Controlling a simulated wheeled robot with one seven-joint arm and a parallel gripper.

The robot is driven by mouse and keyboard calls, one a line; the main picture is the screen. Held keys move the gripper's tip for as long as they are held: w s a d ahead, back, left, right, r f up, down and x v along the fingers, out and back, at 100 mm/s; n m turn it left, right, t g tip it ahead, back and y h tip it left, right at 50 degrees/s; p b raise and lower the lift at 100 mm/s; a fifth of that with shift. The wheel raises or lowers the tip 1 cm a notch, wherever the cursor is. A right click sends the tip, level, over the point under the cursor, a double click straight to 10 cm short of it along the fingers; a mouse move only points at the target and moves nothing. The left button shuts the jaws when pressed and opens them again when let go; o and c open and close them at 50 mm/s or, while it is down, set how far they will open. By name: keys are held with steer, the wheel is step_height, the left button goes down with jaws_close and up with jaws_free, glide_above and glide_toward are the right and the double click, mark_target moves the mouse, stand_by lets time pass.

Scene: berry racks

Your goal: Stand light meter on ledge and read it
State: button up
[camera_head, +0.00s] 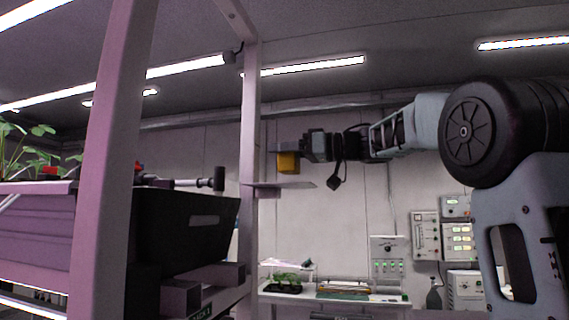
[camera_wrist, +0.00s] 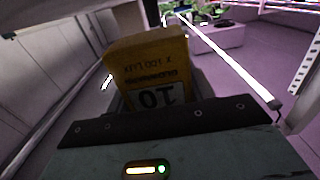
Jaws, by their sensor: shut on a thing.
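The light meter is a yellow box (camera_head: 288,163) in the head view. My gripper (camera_head: 297,148) is shut on its upper part and holds it from the right. The ledge (camera_head: 284,185) is a thin small plate at the rack post, just below the meter. A narrow gap seems to show between them. In the wrist view the meter (camera_wrist: 152,58) sits between the fingers, with its face toward the camera. The face shows a large "10" and "x 100 Lux", upside down in the picture. The fingertips are mostly hidden there.
The pale rack post (camera_head: 249,120) stands directly left of the meter. A black crate (camera_head: 190,235) and a plant tray (camera_head: 35,188) are on the rack further left. A bench (camera_head: 385,299) with instruments is by the back wall. Space right of the ledge is free apart from my arm.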

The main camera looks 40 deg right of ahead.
steer(key=shift+f, duration=1.15)
steer(key=shift+f, duration=0.2)
steer(key=o, duration=1)
steer(key=shift+o, duration=0.2)
steer(key=shift+r, duration=0.2)
steer(key=b+v, duration=0.3)
steer(key=v, duration=0.9)
